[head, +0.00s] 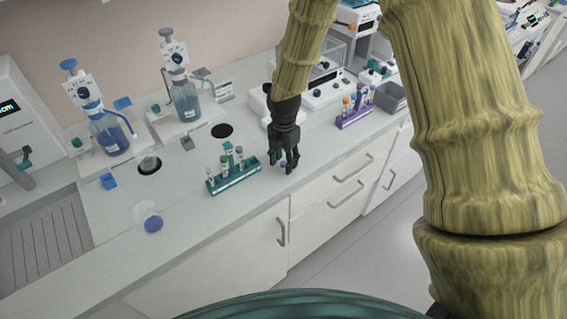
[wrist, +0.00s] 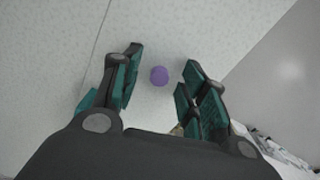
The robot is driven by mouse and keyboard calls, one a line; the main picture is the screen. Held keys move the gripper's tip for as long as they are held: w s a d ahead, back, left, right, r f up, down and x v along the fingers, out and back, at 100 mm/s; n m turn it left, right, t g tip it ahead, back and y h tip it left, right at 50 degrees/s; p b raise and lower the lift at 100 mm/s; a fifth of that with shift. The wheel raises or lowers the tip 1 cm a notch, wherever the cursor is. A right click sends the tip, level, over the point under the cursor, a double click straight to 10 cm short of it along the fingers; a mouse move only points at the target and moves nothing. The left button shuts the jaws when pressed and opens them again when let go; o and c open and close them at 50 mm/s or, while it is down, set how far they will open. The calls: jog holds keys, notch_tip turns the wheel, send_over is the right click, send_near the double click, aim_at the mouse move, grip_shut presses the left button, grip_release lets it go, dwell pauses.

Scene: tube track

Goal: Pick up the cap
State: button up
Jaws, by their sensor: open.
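A small round purple cap (wrist: 159,76) lies on the pale counter in the wrist view, between the fingertips of my gripper (wrist: 160,75) and apart from both. My gripper is open, with a finger on each side of the cap and nothing held. In the head view my gripper (head: 288,165) points down over the counter near its front edge. A small purple spot, likely the cap (head: 284,164), shows there, mostly hidden by the fingers. I cannot tell the exact height of the fingers above the counter.
A green rack (head: 233,178) with several tubes stands left of my gripper. A purple rack (head: 355,115) with tubes stands to the right. Bottles (head: 110,135) with dispensers stand at the back left. The counter's front edge is close.

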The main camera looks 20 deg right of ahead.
jog(key=c, duration=0.7)
jog(key=shift+c, duration=0.3)
jog(key=shift+r, duration=0.15)
